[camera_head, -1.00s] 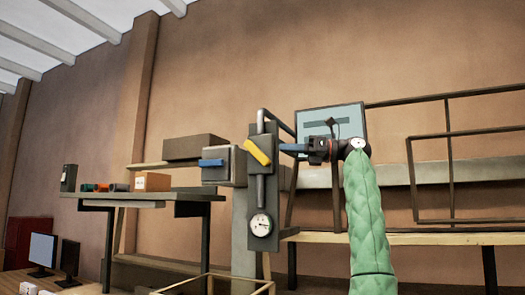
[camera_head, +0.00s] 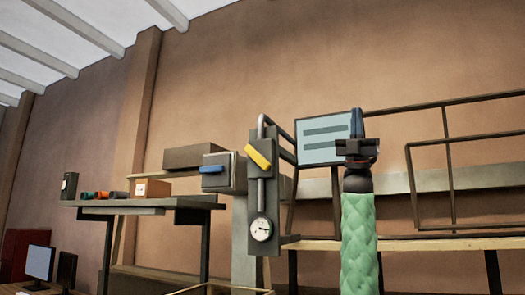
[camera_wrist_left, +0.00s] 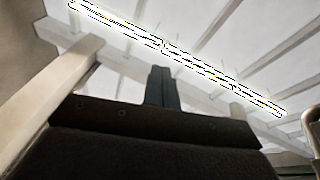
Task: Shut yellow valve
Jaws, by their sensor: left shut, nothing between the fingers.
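The yellow valve handle (camera_head: 258,157) sits tilted on a grey vertical panel (camera_head: 263,202), slanting down to the right. A pipe runs above and below it, and a round gauge (camera_head: 261,229) is lower on the panel. My left gripper (camera_head: 357,122) points straight up to the right of the valve, apart from it, in front of a light blue board. Its blue fingers are together and empty. They also show in the left wrist view (camera_wrist_left: 161,88), pointing at the ceiling. My right gripper does not show.
A blue handle (camera_head: 212,169) on a grey box (camera_head: 221,181) is left of the valve. A shelf (camera_head: 150,203) with a small cardboard box (camera_head: 152,188) stands further left. Metal railings (camera_head: 449,200) are at the right. Open space lies between my gripper and the valve.

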